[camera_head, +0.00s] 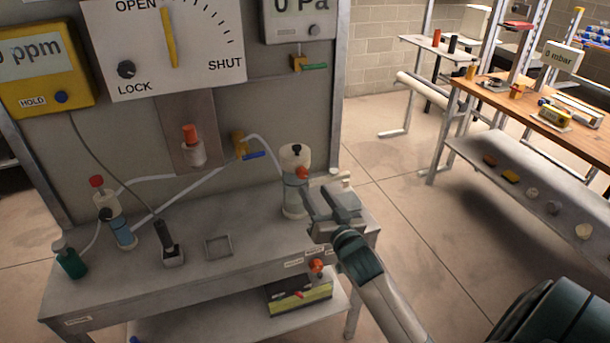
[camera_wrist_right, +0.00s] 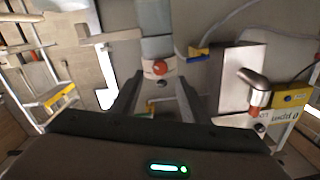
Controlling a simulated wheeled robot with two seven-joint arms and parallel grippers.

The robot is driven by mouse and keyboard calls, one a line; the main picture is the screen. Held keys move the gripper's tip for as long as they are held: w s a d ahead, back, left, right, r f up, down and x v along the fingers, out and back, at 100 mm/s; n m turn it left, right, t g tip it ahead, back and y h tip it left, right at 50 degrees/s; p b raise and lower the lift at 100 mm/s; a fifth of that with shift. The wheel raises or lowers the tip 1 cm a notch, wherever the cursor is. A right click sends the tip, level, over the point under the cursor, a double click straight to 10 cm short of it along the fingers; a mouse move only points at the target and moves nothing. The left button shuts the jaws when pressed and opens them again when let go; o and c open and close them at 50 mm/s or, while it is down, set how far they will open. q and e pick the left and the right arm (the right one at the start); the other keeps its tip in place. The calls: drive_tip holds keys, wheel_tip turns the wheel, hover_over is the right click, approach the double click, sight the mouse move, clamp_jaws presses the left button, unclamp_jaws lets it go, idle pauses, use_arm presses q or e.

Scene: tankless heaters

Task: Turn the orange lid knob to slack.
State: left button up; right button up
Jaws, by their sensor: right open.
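The orange lid knob (camera_head: 302,172) sticks out from the side of the white lid (camera_head: 293,157) on a clear canister with bluish contents, at the right end of the bench. A black knob (camera_head: 296,149) tops the lid. My right gripper (camera_head: 326,197) is open and empty, just right of and in front of the canister. In the right wrist view, which is turned over, the orange knob (camera_wrist_right: 158,67) shows ahead between my right fingers (camera_wrist_right: 158,85), with the black knob below it. The fingers appear apart from the knob. My left gripper is not in view.
The bench (camera_head: 205,280) also carries a second canister (camera_head: 120,230), a green bottle (camera_head: 70,260) and a black probe in a holder (camera_head: 168,243). White hoses run to a wall valve (camera_head: 240,146). Another orange knob (camera_head: 316,265) is at the bench front. Floor is clear to the right.

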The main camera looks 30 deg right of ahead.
sight(304, 176)
drive_tip(key=w, duration=0.2)
drive_tip(key=w+d+p, duration=0.1)
drive_tip(key=w, duration=0.4)
drive_tip(key=shift+w+d+p, duration=0.3)
drive_tip(key=shift+w, duration=0.1)
clamp_jaws()
